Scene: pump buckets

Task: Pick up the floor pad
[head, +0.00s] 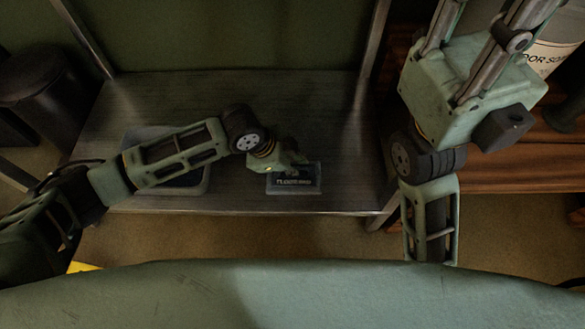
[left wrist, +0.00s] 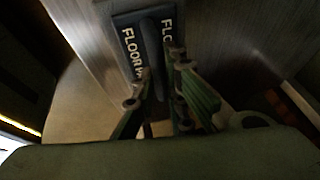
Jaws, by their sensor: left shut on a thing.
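The floor pad (head: 294,184) is a small dark, flat block with white lettering, near the front edge of the shelf in the head view. In the left wrist view the floor pad (left wrist: 130,45) is dark blue with "FLOOR" lettering on both sides of a raised grey-blue ridge. My left gripper (head: 290,161) is over the pad's back part. In the left wrist view the fingers of my left gripper (left wrist: 154,80) are closed about the ridge. I cannot tell whether the pad is lifted clear. My right arm shows at the right, but its gripper is out of sight.
The grey shelf (head: 240,196) has metal posts at its corners. A grey tray-like thing (head: 203,184) lies on it, partly behind my left arm. A dark bin (head: 42,85) stands at the left. A brown wooden shelf (head: 500,170) with a white labelled container (head: 556,50) is at the right.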

